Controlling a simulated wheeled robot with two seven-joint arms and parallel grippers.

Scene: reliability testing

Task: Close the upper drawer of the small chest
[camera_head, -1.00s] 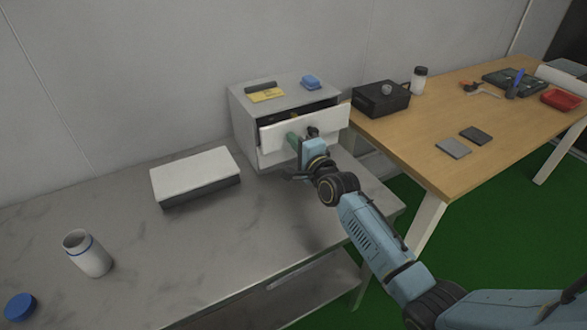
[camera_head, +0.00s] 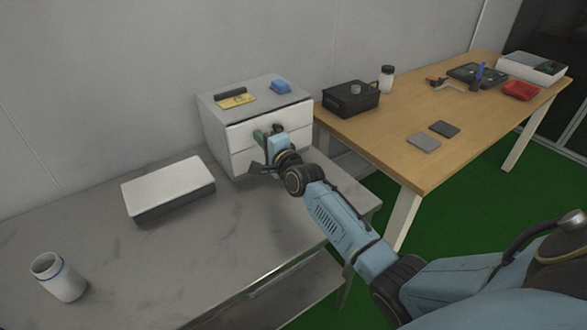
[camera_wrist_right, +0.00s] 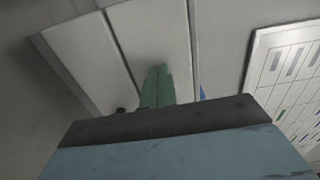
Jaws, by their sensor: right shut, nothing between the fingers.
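The small chest (camera_head: 212,128) stands on the grey bench against the wall. Its upper drawer (camera_head: 243,133) looks flush or nearly flush with the body, with a thin dark line along its top edge. The lower drawer (camera_head: 242,160) is shut. My right gripper (camera_head: 262,134) is shut and empty, with its green fingertips at the upper drawer's front, partly covering it. In the right wrist view the green fingers (camera_wrist_right: 157,86) point at a pale drawer panel (camera_wrist_right: 150,40) and appear to touch it. My left gripper is not in view.
On the chest lie a blue item (camera_head: 280,87), a yellow item (camera_head: 237,101) and a dark item. A white-lidded box (camera_head: 168,183) and a white jar (camera_head: 60,278) stand on the bench. A wooden table (camera_head: 385,150) with a black box (camera_head: 350,99) is to the right.

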